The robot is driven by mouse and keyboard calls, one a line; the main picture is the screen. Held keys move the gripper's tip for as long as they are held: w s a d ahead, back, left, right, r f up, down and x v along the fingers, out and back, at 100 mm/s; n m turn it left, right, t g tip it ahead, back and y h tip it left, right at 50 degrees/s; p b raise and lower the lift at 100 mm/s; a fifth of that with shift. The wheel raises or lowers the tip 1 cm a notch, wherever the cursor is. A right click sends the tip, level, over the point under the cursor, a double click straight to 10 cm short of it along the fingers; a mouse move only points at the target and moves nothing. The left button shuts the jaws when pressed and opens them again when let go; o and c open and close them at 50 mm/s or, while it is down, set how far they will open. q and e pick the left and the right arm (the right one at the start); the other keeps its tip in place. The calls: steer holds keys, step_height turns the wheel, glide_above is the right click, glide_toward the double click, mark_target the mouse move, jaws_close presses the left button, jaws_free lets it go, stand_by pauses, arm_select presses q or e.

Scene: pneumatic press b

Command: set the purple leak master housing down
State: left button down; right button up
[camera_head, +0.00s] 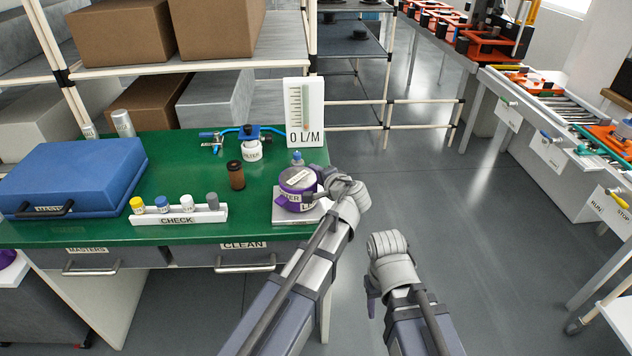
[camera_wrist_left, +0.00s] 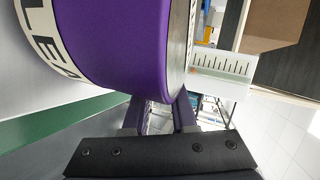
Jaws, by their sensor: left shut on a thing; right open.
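The purple leak master housing (camera_head: 290,198) has a grey top, a white lettered label band and a small blue fitting on top. It is at the right end of the green bench, over a light grey plate (camera_head: 284,218); I cannot tell whether it touches the plate. My left gripper (camera_head: 318,192) is shut on the housing's right side. In the left wrist view the housing (camera_wrist_left: 130,40) fills the upper left, close to the left fingers (camera_wrist_left: 160,112). My right gripper (camera_head: 372,292) is open and empty, off the bench at lower right.
The green bench (camera_head: 180,165) carries a blue case (camera_head: 75,178), a CHECK rack (camera_head: 180,216) with several coloured-top pieces, a brown cylinder (camera_head: 236,175), a white filter (camera_head: 252,150) and a 0 L/M gauge (camera_head: 304,112). Open floor lies right of the bench.

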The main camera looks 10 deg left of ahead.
arm_select(q)
steer(key=shift+f, duration=0.15)
steer(key=shift+f, duration=0.2)
steer(key=c, duration=0.7)
jaws_free()
steer(key=shift+r, duration=0.1)
